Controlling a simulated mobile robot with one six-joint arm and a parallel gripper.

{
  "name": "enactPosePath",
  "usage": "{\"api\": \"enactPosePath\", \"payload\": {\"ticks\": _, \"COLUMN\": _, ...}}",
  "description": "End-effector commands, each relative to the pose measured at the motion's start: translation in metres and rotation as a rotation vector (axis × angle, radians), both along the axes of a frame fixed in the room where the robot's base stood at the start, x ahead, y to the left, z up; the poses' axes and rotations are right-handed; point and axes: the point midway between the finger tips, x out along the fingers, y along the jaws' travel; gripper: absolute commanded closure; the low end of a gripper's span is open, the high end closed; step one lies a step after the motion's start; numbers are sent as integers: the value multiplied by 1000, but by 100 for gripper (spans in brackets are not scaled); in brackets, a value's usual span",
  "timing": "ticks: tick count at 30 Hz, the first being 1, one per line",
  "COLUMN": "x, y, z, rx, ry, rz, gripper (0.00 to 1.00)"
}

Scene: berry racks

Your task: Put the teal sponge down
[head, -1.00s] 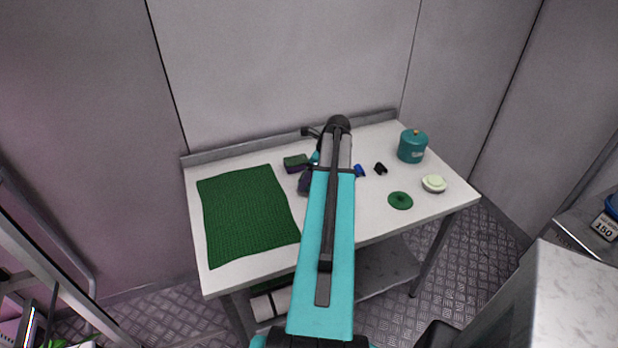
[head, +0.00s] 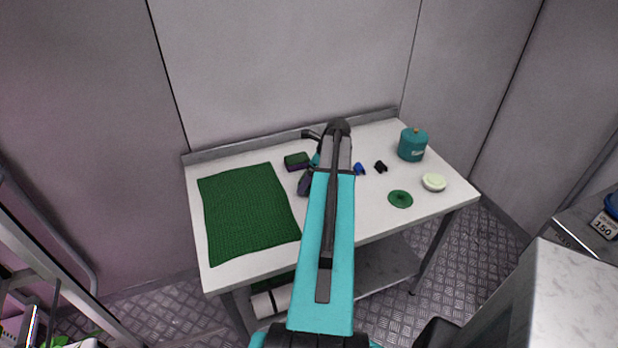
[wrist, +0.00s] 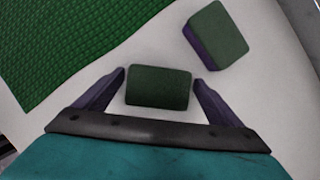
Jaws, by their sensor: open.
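A dark green sponge (wrist: 158,90) lies between my two fingers in the wrist view, apparently flat on the white table. It is the likely teal sponge, though its colour looks dark green here. My gripper (wrist: 160,77) is open, with a dark purple finger on each side of the sponge and a narrow gap at each end. In the head view my arm hides most of this spot, and a dark purple part (head: 305,184) shows just left of the arm. A second sponge, green on top with a purple side (wrist: 217,36), lies beyond it; the head view shows it too (head: 297,161).
A green woven mat (head: 245,212) covers the left of the table (head: 375,215). Right of my arm are a small blue item (head: 360,169), a black item (head: 381,167), a green disc (head: 400,199), a pale dish (head: 434,183) and a teal canister (head: 412,145).

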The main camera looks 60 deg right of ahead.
Motion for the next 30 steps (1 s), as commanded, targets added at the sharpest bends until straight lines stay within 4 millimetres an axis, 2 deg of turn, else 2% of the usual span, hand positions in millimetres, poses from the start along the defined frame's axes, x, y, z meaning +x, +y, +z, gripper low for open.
{"api": "enactPosePath", "payload": {"ticks": 11, "x": -3, "y": 0, "z": 9, "rx": 0, "ry": 0, "rz": 0, "gripper": 11}}
{"api": "enactPosePath", "payload": {"ticks": 30, "x": -29, "y": -4, "z": 73, "rx": -1, "ry": 0, "rz": -1, "gripper": 11}}
